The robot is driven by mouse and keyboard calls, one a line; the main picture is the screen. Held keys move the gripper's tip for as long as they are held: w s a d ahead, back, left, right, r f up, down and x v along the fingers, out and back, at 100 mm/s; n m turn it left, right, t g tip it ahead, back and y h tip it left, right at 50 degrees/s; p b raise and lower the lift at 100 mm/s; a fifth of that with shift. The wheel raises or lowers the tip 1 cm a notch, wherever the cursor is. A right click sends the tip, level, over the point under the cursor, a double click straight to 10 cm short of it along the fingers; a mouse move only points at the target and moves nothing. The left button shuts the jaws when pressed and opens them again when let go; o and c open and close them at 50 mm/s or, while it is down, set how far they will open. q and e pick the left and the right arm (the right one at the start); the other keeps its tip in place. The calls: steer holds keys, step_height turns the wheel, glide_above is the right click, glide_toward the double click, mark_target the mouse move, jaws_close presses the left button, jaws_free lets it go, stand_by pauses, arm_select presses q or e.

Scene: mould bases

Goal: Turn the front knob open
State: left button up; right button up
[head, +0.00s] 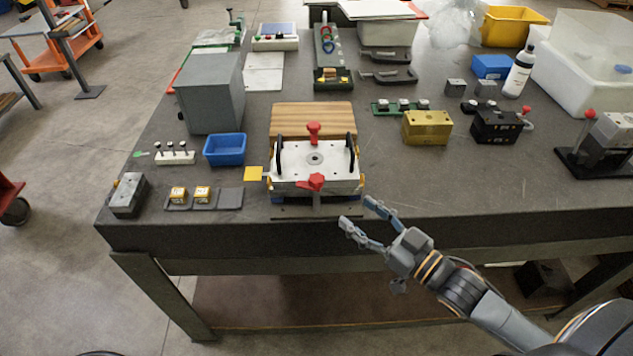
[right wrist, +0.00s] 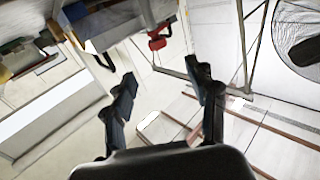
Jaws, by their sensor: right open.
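The front knob (head: 316,182) is a red handle on the near side of a mould base (head: 290,178) with a pale metal top plate and two black side handles. A second red knob (head: 313,131) stands at its back. My right gripper (head: 357,212) is open and empty, just right of and nearer than the front knob, by the table's front edge. In the right wrist view the red front knob (right wrist: 157,42) shows beyond the spread fingertips (right wrist: 162,75), apart from them. My left gripper is not in view.
A wooden board (head: 312,117) lies behind the mould base. A blue bin (head: 225,150) and small yellow blocks on grey pads (head: 231,198) are to its left. A yellow block (head: 427,127) and a black block (head: 497,127) are at right. The table's front right (head: 480,190) is clear.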

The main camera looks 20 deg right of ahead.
mark_target(322, 186)
steer(key=p+x, duration=0.1)
steer(key=x, duration=0.5)
steer(key=p+x, duration=0.2)
steer(key=x, duration=0.5)
steer(key=shift+w+d+f, duration=0.1)
steer(key=shift+w+f, duration=0.15)
steer(key=shift+w, duration=0.05)
steer(key=c, duration=1.2)
